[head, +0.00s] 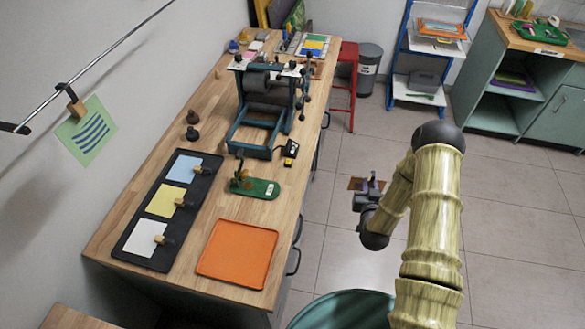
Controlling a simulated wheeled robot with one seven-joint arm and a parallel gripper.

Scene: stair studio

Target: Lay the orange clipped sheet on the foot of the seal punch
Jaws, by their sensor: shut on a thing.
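My gripper (372,187) is over the floor to the right of the workbench, shut on a small dark clip. The orange-brown sheet (356,184) shows at the clip, small and partly hidden by my gripper. What looks like the seal punch (262,188) stands on the bench, left of my gripper and apart from it. It has a flat green foot with a pale label and a small upright mechanism at its left end. Nothing is seen lying on the foot.
A black tray (122,246) holds blue, yellow and white clipped sheets. An empty orange tray (238,253) lies at the bench's near end. A large teal press (234,140) stands behind the punch, with a small black-and-yellow device (290,150) beside it. A teal round bin (340,310) stands below my arm.

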